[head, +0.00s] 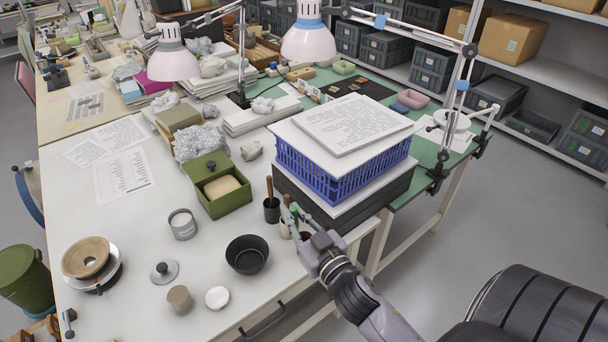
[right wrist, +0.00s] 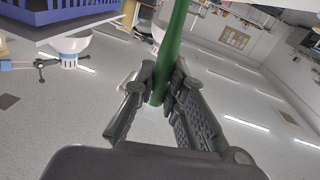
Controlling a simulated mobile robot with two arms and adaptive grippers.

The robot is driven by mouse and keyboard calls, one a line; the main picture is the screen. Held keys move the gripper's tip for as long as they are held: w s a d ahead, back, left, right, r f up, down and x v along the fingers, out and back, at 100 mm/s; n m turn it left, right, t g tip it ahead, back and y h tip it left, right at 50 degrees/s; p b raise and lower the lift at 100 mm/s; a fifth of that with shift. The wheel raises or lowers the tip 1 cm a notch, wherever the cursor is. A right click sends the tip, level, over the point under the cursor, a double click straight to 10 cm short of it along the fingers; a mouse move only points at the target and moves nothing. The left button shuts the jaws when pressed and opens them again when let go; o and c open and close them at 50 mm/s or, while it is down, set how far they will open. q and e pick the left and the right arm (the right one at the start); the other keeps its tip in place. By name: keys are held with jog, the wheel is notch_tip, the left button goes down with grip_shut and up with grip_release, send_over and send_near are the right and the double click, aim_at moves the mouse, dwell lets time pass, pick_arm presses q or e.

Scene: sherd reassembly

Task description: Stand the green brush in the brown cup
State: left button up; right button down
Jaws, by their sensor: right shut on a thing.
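My right gripper (head: 296,218) is at the right edge of the white table, beside the stacked crates. In the right wrist view its fingers (right wrist: 158,98) are shut on the green brush (right wrist: 172,50), a smooth green shaft that runs out of the top of the picture. The brush's far end is out of that view. Small cups stand by the gripper: a dark one (head: 271,212) holds a brown-handled tool, and a paler one (head: 285,230) is partly hidden by the gripper. I cannot tell which is the brown cup. My left gripper is out of view.
A blue crate (head: 345,178) topped with papers stands just behind the gripper. A black bowl (head: 247,254), a green box (head: 220,200), a tin (head: 183,224) and a grey-brown cylinder (head: 180,299) are to the left. Bare tabletop lies between them.

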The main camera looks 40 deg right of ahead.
jog(key=w+d+r+h, duration=0.1)
jog(key=w+d+r, duration=0.15)
jog(key=d, duration=0.25)
pick_arm(q)
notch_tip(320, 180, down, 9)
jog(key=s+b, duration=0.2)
jog(key=b, duration=0.7)
pick_arm(e)
notch_tip(320, 180, down, 12)
jog(key=w, duration=0.1)
jog(key=shift+r+m, duration=0.2)
jog(key=shift+m, duration=0.2)
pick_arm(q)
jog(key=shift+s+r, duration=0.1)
pick_arm(e)
jog(key=shift+w, duration=0.1)
jog(key=c, duration=1.6)
grip_release()
jog(key=shift+o, duration=0.2)
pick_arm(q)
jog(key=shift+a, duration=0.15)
